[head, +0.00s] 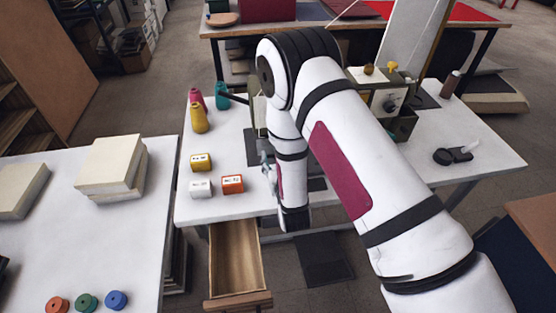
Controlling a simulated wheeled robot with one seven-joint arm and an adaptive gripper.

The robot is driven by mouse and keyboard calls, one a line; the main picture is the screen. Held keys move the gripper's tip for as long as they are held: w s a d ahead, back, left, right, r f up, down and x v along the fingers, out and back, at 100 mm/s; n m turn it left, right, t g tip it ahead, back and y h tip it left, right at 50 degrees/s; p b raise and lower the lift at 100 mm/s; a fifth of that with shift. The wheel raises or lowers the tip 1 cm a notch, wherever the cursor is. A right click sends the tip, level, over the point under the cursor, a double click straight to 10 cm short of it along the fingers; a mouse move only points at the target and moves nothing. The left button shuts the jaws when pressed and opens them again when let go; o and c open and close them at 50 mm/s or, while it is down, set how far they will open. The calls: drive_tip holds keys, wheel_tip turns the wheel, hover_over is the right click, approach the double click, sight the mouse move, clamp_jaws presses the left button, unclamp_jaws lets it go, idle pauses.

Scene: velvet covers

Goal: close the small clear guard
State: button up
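A beige machine (397,97) with a dark knob and a yellow-topped part stands on the white worktable (490,140), partly behind my arm. I cannot make out a small clear guard; it may be hidden behind my arm or too small to tell. My arm crosses the middle of the view and bends down over the table's front. My gripper (267,166) seems to show only as small grey parts left of the lower arm. Its fingers are too hidden and small to tell whether they are open.
An open wooden drawer (236,260) juts out in front. A black tape-dispenser-like object (453,156) lies at right. Free tabletop surrounds it.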

drive_tip(key=shift+s+a, duration=0.1)
drive_tip(key=shift+a, duration=0.15)
drive_tip(key=shift+s, duration=0.15)
drive_tip(key=v, duration=1.1)
drive_tip(key=shift+s+r, duration=0.2)
drive_tip(key=shift+s, duration=0.1)
